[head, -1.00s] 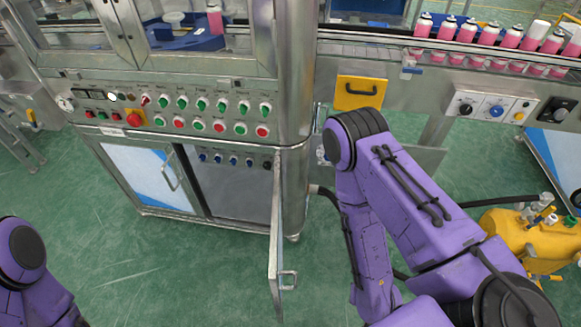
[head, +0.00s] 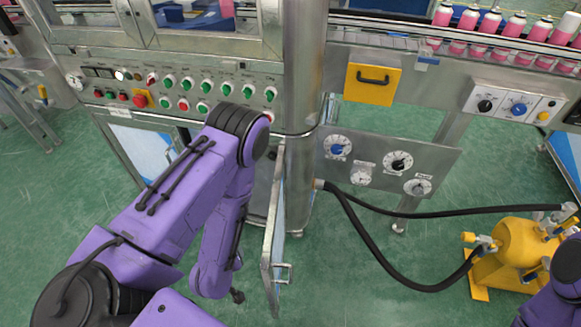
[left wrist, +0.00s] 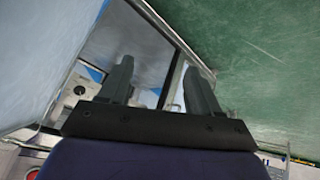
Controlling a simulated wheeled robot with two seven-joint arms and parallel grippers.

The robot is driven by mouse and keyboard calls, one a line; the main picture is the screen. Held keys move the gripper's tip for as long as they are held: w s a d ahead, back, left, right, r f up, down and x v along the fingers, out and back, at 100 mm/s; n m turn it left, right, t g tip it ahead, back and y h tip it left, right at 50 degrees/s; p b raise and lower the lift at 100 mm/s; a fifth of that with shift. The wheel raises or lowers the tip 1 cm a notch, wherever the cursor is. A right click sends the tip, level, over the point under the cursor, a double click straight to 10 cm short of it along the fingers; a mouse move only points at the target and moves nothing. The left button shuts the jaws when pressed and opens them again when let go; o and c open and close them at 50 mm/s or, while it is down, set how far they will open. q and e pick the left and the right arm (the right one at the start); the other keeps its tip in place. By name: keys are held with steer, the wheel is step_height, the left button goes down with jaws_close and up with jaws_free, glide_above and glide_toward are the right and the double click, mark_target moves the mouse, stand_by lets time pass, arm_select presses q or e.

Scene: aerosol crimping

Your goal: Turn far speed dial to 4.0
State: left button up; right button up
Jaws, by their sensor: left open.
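A grey dial panel (head: 375,198) right of the steel column carries a blue-knobbed dial (head: 338,149) and a black-knobbed dial (head: 398,162). Two smaller round gauges or dials sit lower on it. The scale numbers are too small to read. Farther right, a white panel holds a black knob (head: 487,105) and a blue knob (head: 518,109). My left arm reaches across the cabinet front; its fingers are not clear in the head view. In the left wrist view my left gripper (left wrist: 160,85) is open and empty, beside a pale door surface. My right gripper is out of view.
An open cabinet door (head: 274,235) stands out left of the dial panel, near my left arm. A black hose (head: 375,245) runs to a yellow tank (head: 520,245). A yellow handled plate (head: 372,84) is above the dials.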

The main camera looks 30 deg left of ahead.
arm_select(q)
steer(key=w+a+f+n+t+b, duration=0.3)
steer(key=w+a+f+b, duration=0.15)
steer(key=w+f, duration=0.3)
steer(key=n+t+h+b, duration=0.5)
steer(key=n+t+b, duration=0.7)
steer(key=b, duration=0.6)
glide_toward(271, 157)
steer(key=b+x, duration=0.2)
steer(key=x, duration=0.5)
steer(key=shift+w, duration=0.35)
steer(key=shift+w+r, duration=0.15)
steer(key=shift+w, duration=0.25)
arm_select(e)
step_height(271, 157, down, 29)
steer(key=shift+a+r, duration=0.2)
